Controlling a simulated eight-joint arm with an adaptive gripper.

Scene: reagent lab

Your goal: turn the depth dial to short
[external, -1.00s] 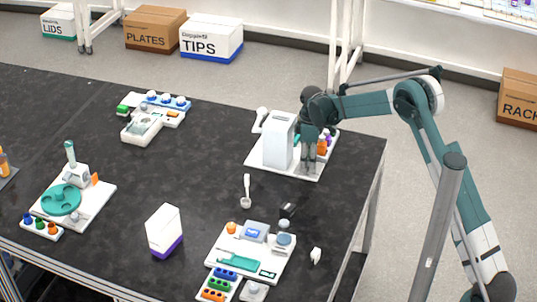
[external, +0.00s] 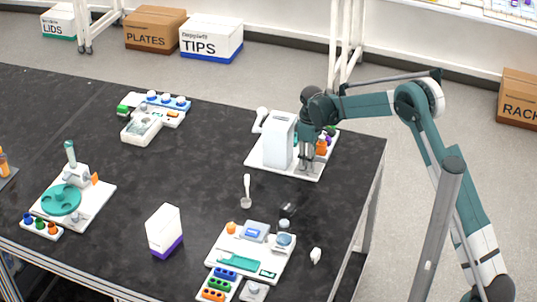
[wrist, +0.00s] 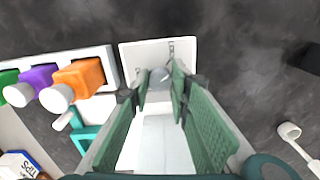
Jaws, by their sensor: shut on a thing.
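The depth dial is a small grey knob (wrist: 159,75) on a white plate (wrist: 145,55) with small dark lettering, too small to read surely. My gripper (wrist: 160,90) has its green padded fingers on either side of the knob, shut on it. The fingers hide part of the knob, and I cannot tell where it points. In the external view my gripper (external: 306,160) points down at the right side of the tall white instrument (external: 279,139), over its white base (external: 293,174). The dial is hidden there.
A white spoon (wrist: 290,131) lies on the black bench at the right. A white and purple box (external: 164,232) and other stations stand farther off.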

